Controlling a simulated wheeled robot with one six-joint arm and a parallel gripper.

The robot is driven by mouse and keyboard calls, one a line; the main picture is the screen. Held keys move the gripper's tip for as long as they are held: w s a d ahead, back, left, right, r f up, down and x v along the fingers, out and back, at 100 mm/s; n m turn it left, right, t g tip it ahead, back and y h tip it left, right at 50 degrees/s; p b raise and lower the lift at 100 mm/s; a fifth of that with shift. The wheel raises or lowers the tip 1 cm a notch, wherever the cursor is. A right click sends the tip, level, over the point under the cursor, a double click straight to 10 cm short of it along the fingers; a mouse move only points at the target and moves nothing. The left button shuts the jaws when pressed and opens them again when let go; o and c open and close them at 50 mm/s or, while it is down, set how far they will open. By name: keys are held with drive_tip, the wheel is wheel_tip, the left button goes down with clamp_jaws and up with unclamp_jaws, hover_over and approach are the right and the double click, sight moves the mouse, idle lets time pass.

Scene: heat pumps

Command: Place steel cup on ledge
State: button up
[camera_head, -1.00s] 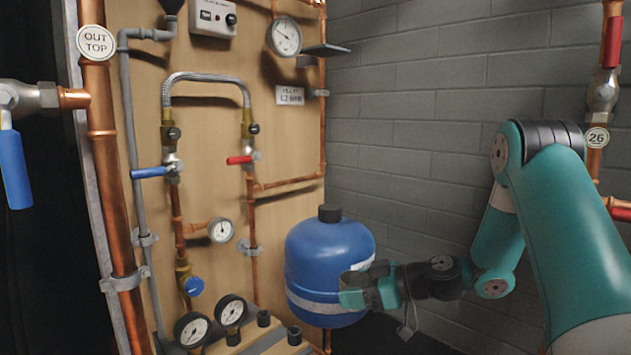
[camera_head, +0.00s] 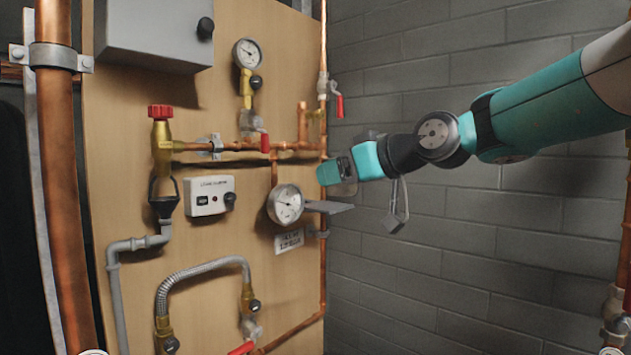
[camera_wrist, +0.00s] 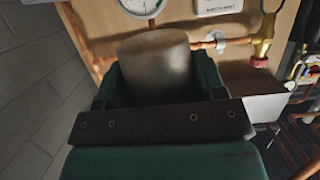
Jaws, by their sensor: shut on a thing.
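The steel cup (camera_wrist: 155,62) is a plain grey metal cylinder between my jaws in the wrist view. My gripper (camera_wrist: 157,88) is shut on it, and its fingers hide the cup's lower part there. In the head view my gripper (camera_head: 342,173) is right of the wooden board, and the cup is mostly hidden by the fingers. The ledge (camera_head: 328,207) is a small, thin grey plate beside the round gauge, with its top bare. My gripper appears just above the ledge in the picture, with the cup apart from it; the depth between them is hard to tell.
A round gauge (camera_head: 285,204) is left of the ledge. A vertical copper pipe with a red-handled valve (camera_head: 339,106) stands close behind my gripper. A white control box (camera_head: 209,196) and a grey cabinet (camera_head: 155,32) are on the board. Open room lies before the brick wall (camera_head: 480,230).

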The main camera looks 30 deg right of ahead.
drive_tip(key=shift+w+d+r+p, duration=0.1)
drive_tip(key=shift+w+r+p, duration=0.2)
drive_tip(key=shift+r, duration=0.2)
drive_tip(key=shift+w+r+p, duration=0.2)
drive_tip(key=shift+w+r, duration=0.05)
drive_tip(key=shift+r, duration=0.25)
drive_tip(key=w+d+f+p, duration=0.1)
drive_tip(key=w+d+p, duration=0.1)
drive_tip(key=w, duration=0.3)
drive_tip(key=w+d+p, duration=0.1)
drive_tip(key=w+p, duration=0.3)
drive_tip(key=w, duration=0.2)
drive_tip(key=w+d+f+p, duration=0.1)
drive_tip(key=w+d+p, duration=0.1)
drive_tip(key=w+p, duration=0.2)
drive_tip(key=shift+w+d+f, duration=0.15)
drive_tip(key=shift+w+f, duration=0.05)
drive_tip(key=shift+w, duration=0.45)
drive_tip(key=shift+w+d+f, duration=0.15)
drive_tip(key=shift+w, duration=0.45)
wheel_tip(320, 180, down, 4)
drive_tip(key=shift+p, duration=1.1)
drive_tip(key=shift+w+f+p, duration=0.15)
drive_tip(key=shift+w+p, duration=0.05)
drive_tip(key=shift+p, duration=0.2)
drive_tip(key=shift+f, duration=0.25)
